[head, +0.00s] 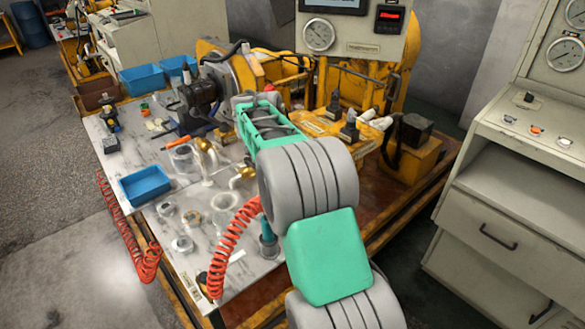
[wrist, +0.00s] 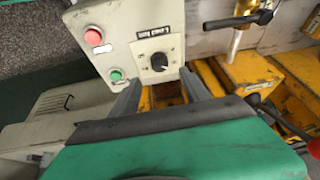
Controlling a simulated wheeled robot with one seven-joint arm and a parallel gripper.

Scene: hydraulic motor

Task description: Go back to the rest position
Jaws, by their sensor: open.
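My arm reaches forward over the workbench (head: 135,165) in the head view, its green and grey links covering the middle of the bench. In the wrist view my gripper (wrist: 162,78) has its two grey fingers apart, with nothing seen between them but the machine behind. A pale control box (wrist: 115,25) with a red button (wrist: 94,37), a green button (wrist: 116,75) and a black knob (wrist: 159,62) lies just beyond the fingertips. I cannot tell whether the fingers touch it. In the head view my fingertips are hidden behind the arm.
A blue tray (head: 145,185) and a red coiled hose (head: 232,245) lie on the bench near my arm. Yellow machinery (head: 400,65) and a gauge panel (head: 345,38) stand behind. A cream cabinet (head: 500,200) is at right. Open floor (head: 45,130) shows at left.

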